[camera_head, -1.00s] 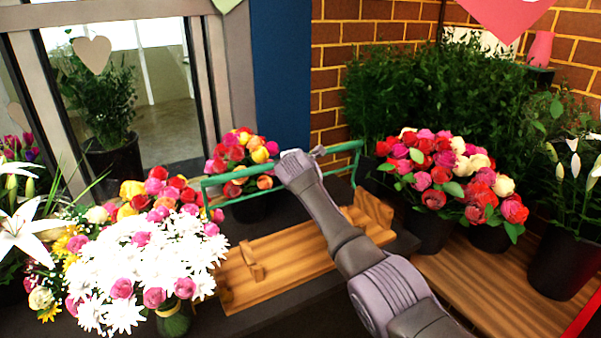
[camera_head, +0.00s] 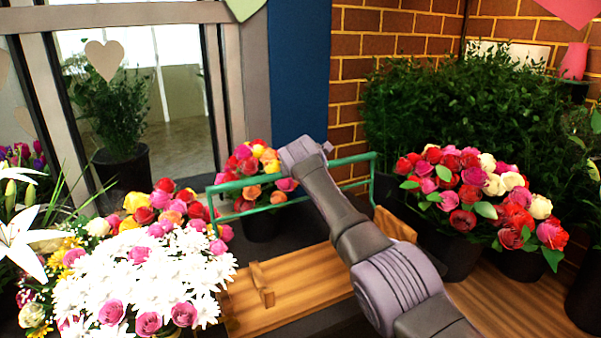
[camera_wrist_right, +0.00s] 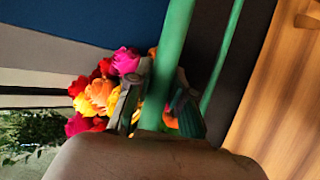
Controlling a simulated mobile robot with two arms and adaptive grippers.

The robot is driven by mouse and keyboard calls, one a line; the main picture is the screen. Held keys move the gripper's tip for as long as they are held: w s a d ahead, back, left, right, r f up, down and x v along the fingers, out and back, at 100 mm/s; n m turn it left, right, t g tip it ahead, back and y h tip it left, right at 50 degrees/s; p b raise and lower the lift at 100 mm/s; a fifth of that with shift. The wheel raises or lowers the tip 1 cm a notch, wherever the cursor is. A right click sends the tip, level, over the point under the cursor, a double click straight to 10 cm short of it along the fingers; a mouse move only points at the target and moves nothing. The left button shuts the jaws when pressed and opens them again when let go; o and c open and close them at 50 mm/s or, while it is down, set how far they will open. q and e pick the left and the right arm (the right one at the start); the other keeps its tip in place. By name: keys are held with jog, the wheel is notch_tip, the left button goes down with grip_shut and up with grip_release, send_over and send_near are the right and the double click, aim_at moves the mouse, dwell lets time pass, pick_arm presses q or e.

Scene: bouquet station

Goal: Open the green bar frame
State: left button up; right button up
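The green bar frame (camera_head: 350,160) stands across the back of a wooden board, in front of a small rose bunch. My right arm reaches up from the lower right in the head view, with its gripper (camera_head: 322,150) at the frame's top bar, near the middle. In the right wrist view, a thick green bar (camera_wrist_right: 167,70) runs between the two fingers of this gripper (camera_wrist_right: 158,92). Gaps show beside the bar, so the fingers straddle it and look open. The arm hides part of the frame in the head view. My left gripper is not in view.
The wooden board (camera_head: 295,290) lies under the frame. White daisies with pink roses (camera_head: 150,275) stand close at the left, and potted roses (camera_head: 465,190) at the right. A brick wall (camera_head: 385,40) and leafy plants (camera_head: 450,100) are behind.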

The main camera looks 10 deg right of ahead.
jog(key=o, duration=0.4)
jog(key=shift+r, duration=0.25)
jog(key=shift+o, duration=0.2)
jog(key=shift+s+f, duration=0.1)
jog(key=v, duration=1.2)
